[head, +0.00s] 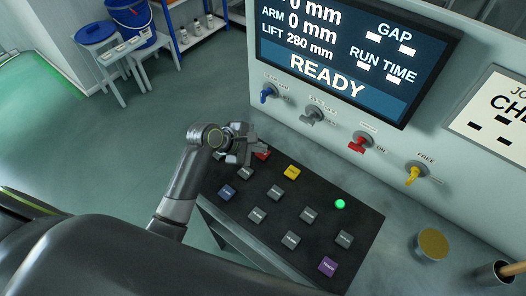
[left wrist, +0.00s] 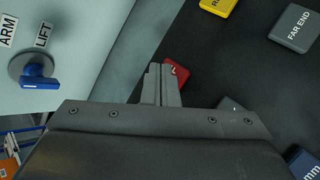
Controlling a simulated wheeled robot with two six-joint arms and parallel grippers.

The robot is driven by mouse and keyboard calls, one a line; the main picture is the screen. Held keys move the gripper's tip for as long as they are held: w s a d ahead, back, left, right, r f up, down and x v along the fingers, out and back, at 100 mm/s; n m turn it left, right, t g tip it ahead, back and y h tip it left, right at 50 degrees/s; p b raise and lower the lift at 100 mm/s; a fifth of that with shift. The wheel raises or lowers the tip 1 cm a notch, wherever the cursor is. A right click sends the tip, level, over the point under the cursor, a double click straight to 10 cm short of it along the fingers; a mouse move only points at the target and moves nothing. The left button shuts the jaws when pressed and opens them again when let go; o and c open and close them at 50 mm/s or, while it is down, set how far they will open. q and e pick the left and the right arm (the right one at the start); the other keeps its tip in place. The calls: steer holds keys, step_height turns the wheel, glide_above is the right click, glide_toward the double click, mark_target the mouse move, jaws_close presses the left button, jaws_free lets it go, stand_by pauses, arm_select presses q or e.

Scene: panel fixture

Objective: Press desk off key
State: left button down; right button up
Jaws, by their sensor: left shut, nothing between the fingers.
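The dark key desk (head: 262,232) carries several coloured keys. A red key (head: 263,154) sits at its far left corner, partly hidden by my left gripper (head: 250,150). The red key also shows in the left wrist view (left wrist: 179,71), just beyond and to the right of the fingertips; its label is mostly hidden. My left gripper is shut and empty, its closed fingers (left wrist: 161,84) over the desk's edge beside the red key. I cannot tell whether they touch it. No key label reading desk off is legible. My right gripper is not in view.
A yellow key (head: 291,172), a purple key (head: 327,266), a blue key (head: 227,191) and several grey keys share the desk with a lit green lamp (head: 340,204). Behind stands a panel with knobs, including a blue one (head: 268,92), and a screen (head: 345,50) reading READY.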

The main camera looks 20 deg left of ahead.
mark_target(259, 154)
arm_select(q)
steer(key=shift+f, duration=0.4)
stand_by(0.4)
steer(key=shift+r+p, duration=0.9)
steer(key=shift+p, duration=0.5)
step_height(259, 154, up, 5)
steer(key=p, duration=0.6)
steer(key=shift+r+p, duration=0.1)
steer(key=shift+p, duration=0.3)
